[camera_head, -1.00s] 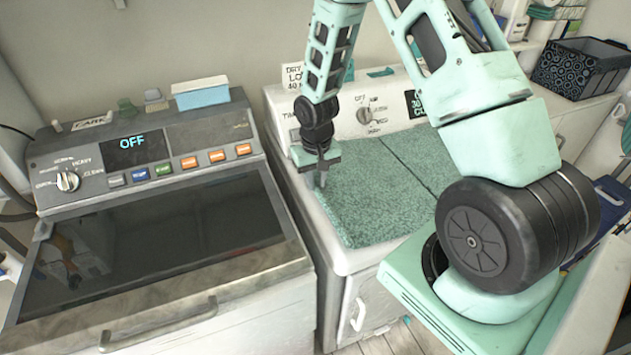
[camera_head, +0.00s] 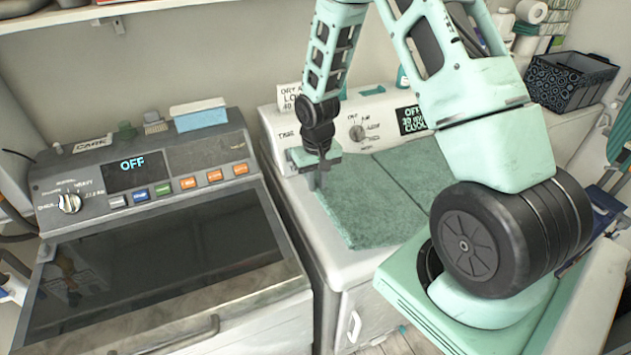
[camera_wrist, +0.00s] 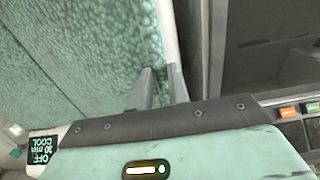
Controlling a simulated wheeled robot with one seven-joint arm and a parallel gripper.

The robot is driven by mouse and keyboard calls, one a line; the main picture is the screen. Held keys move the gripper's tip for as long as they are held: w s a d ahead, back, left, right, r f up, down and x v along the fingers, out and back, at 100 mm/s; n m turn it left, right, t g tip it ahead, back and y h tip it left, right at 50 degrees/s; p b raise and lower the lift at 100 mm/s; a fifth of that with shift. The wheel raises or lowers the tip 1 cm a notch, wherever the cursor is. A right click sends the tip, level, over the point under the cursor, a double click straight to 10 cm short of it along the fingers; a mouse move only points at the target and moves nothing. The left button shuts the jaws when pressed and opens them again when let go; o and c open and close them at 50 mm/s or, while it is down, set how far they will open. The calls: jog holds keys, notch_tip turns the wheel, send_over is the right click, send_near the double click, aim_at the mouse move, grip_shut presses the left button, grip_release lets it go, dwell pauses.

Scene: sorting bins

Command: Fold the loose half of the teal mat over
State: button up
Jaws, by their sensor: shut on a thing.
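The teal mat (camera_head: 372,208) lies on the top of the white machine on the right, with a dark crease line running across it. It also shows in the wrist view (camera_wrist: 105,50), with the crease at the left. My gripper (camera_head: 318,184) points down at the mat's left edge, near the machine's control panel. In the wrist view my gripper (camera_wrist: 161,76) has its two fingers close together at that edge, shut on the mat. The cloth between the fingertips is mostly hidden. My arm covers the mat's right part in the head view.
A grey machine (camera_head: 150,260) with a dark lid and an OFF display stands to the left, across a narrow gap. The white machine's control panel (camera_head: 385,128) rises behind the mat. A dark patterned bin (camera_head: 572,80) stands at the back right.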

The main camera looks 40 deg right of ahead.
jog(key=shift+w+d+r, duration=0.1)
jog(key=shift+d, duration=0.2)
jog(key=r+p, duration=0.1)
jog(key=r, duration=0.1)
jog(key=d+r+p, duration=0.2)
jog(key=r+p, duration=0.1)
jog(key=shift+s+d+r, duration=0.25)
jog(key=shift+s+r, duration=0.05)
jog(key=shift+s, duration=0.05)
jog(key=shift+c, duration=0.3)
jog(key=shift+d, duration=0.1)
jog(key=d+r, duration=0.1)
jog(key=s+d+r, duration=0.1)
jog(key=r, duration=0.1)
jog(key=d+r, duration=0.1)
jog(key=r, duration=0.1)
jog(key=shift+s+d+r, duration=0.1)
jog(key=shift+s+d, duration=0.05)
jog(key=shift+d, duration=0.2)
jog(key=shift+d, duration=0.1)
